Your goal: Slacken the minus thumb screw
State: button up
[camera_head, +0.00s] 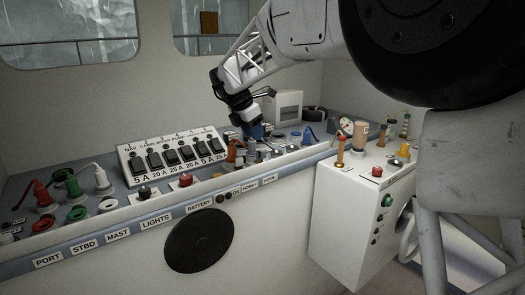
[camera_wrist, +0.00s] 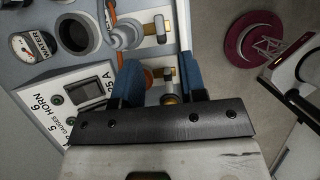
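In the wrist view, a brass thumb screw (camera_wrist: 167,74) on a pale terminal shows between the two blue fingers of my gripper (camera_wrist: 161,78). The fingers stand apart on either side of it; whether either touches it I cannot tell. A second brass thumb screw (camera_wrist: 160,28) lies further up, beside a grey ring with an orange cable (camera_wrist: 123,36). I cannot read a plus or minus mark on either terminal. In the head view my gripper (camera_head: 256,131) reaches down behind the console's raised front edge, and its fingers partly hide the terminals there.
A switch panel (camera_head: 173,151) with several rockers stands left of my gripper. Several coloured plugs and sockets line the console (camera_head: 150,212). A white box (camera_head: 287,107) stands behind. A water gauge (camera_wrist: 32,46) and dark round socket (camera_wrist: 76,34) lie near the terminals.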

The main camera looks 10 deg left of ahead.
aim_at(261, 151)
jog(key=shift+f, duration=0.1)
dwell(0.3)
jog(key=shift+x, duration=3.85)
grip_shut()
